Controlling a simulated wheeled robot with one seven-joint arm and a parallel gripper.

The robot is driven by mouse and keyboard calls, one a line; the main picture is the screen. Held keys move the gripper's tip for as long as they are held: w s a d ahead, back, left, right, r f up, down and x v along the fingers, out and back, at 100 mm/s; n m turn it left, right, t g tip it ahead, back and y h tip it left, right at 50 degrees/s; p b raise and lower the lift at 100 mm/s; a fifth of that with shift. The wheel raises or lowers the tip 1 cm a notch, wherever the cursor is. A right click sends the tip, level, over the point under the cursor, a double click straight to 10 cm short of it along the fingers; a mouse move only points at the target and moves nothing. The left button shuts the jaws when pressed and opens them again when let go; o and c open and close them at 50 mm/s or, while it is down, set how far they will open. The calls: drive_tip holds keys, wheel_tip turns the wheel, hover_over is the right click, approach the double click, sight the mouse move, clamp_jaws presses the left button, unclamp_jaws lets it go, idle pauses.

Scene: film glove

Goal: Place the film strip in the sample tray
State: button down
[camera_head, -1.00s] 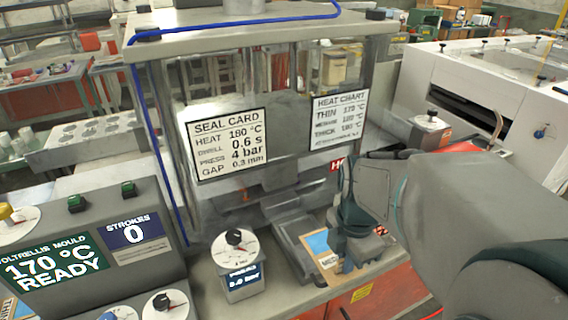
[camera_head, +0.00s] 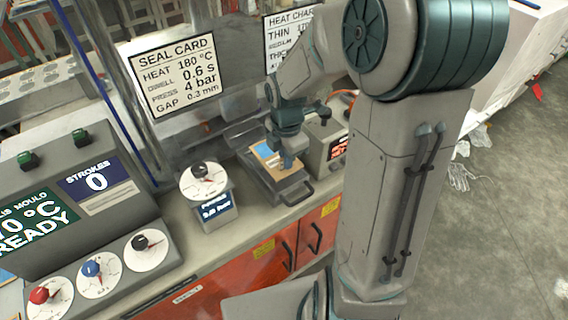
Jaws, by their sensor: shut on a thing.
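The film strip (camera_head: 262,151), a flat tan piece with a pale blue part, is at my gripper (camera_head: 286,163). My gripper points down and is shut on the strip, over the grey tray (camera_head: 268,184) with a front handle on the bench, which looks like the sample tray. The strip lies within the tray's outline in this view. I cannot tell whether it touches the tray floor. My gripper hides part of the strip and the tray's right side.
A dial box (camera_head: 207,195) stands left of the tray, and a control box with a red display (camera_head: 322,142) stands close on its right. The seal card (camera_head: 177,73) hangs behind. The mould console (camera_head: 75,215) is at the left. Orange cabinet doors (camera_head: 240,265) are below.

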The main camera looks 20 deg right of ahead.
drive_tip(key=shift+w+f, duration=0.1)
drive_tip(key=shift+f, duration=1.95)
drive_tip(key=shift+f, duration=0.15)
drive_tip(key=c, duration=1.6)
unclamp_jaws()
drive_tip(key=shift+o, duration=0.2)
